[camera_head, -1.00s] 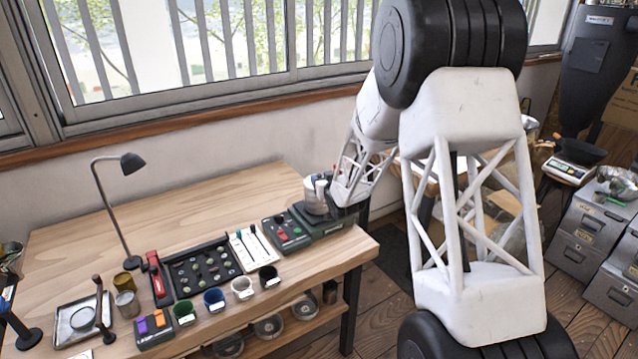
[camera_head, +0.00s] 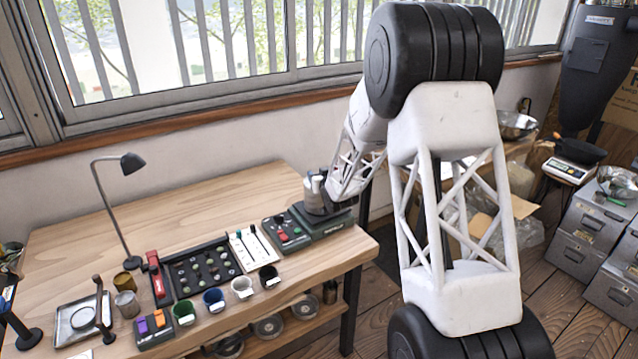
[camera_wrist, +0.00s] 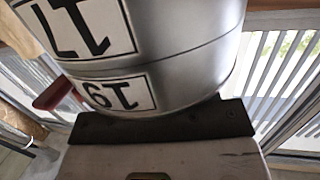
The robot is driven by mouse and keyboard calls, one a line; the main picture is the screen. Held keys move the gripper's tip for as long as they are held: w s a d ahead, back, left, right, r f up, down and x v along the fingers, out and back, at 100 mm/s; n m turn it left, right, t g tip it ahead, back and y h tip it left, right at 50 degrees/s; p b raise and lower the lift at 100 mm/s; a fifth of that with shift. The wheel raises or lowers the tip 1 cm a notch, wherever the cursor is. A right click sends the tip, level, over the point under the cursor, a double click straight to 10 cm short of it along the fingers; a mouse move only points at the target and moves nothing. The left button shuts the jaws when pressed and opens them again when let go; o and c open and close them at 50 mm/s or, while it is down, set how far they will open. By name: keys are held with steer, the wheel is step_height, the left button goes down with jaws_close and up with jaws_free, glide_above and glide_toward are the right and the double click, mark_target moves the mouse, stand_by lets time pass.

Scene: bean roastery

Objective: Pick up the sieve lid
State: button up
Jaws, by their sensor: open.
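A silver sieve stack (camera_wrist: 195,65) fills the upper middle of the wrist view, with upside-down labels reading 17 and 19. The sieve lid cannot be told apart; the end of the stack beyond label 19 is hidden behind the dark bar of my gripper (camera_wrist: 165,122). My gripper is open and very close to the stack; I cannot tell whether it touches. Its fingertips are not clear.
A dark device with colored buttons (camera_head: 287,232) sits left of the arm's end. A bean tray (camera_head: 203,268), several small cups and a desk lamp (camera_head: 130,163) stand further left. The window wall is close behind. The back middle of the wooden table (camera_head: 190,205) is clear.

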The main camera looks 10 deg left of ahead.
jaws_close()
stand_by(0.3)
steer(key=shift+r, duration=1.25)
steer(key=shift+s+d+r, duration=0.15)
steer(key=shift+s+r, duration=0.15)
steer(key=shift+r, duration=0.35)
steer(key=s+a+f+v, duration=0.1)
steer(key=a+v, duration=0.1)
steer(key=v, duration=1.3)
steer(key=shift+s, duration=0.35)
steer(key=shift+a, duration=0.1)
